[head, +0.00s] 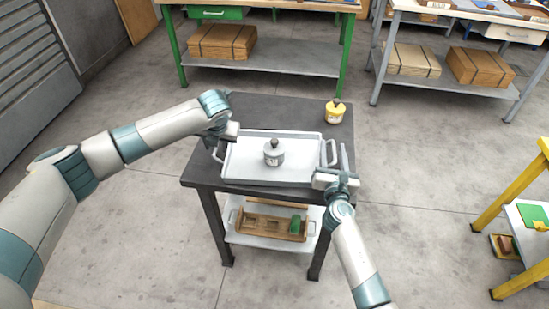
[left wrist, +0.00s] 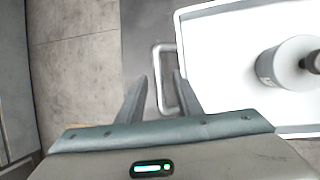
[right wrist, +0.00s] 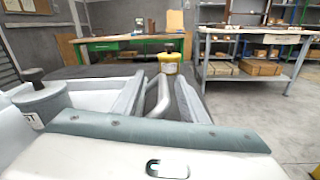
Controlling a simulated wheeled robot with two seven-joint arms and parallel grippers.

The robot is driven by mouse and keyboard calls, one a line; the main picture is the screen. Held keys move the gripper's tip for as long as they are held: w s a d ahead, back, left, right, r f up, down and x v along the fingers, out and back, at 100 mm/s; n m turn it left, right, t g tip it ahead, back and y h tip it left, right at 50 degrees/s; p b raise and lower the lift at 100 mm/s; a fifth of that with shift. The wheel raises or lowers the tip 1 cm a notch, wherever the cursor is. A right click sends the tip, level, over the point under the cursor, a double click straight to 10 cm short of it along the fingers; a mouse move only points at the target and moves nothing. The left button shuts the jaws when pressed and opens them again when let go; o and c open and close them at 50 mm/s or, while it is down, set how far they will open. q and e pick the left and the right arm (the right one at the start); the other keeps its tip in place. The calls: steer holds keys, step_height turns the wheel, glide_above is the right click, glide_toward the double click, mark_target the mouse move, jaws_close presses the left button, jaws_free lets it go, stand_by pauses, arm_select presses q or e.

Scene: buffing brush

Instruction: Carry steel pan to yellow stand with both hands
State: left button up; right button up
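The steel pan (head: 245,169) is a shallow pale tray with a loop handle at each end, resting on a dark table. A grey lidded canister (head: 273,156) stands in it. My left gripper (head: 226,142) is at the pan's left handle. In the left wrist view, its open fingers (left wrist: 160,78) stand either side of the handle's outer bar (left wrist: 156,65). My right gripper (head: 343,160) is at the right handle; in the right wrist view its fingers (right wrist: 165,95) are apart with the handle (right wrist: 158,97) between them. The yellow stand (head: 510,188) is partly visible at the right edge.
A yellow container (head: 335,112) stands on the dark table (head: 285,111) behind the pan's right end. A wooden box (head: 262,223) sits on the lower shelf. Workbenches with cardboard boxes (head: 222,41) stand behind. Bare floor (head: 420,190) lies between the table and yellow stand.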

arm_select(q)
steer(key=shift+w+a+f, duration=0.15)
steer(key=shift+w+f, duration=0.15)
steer(key=shift+f, duration=0.35)
arm_select(e)
steer(key=shift+w, duration=0.75)
arm_select(q)
jaws_close()
arm_select(e)
steer(key=c, duration=0.8)
jaws_close()
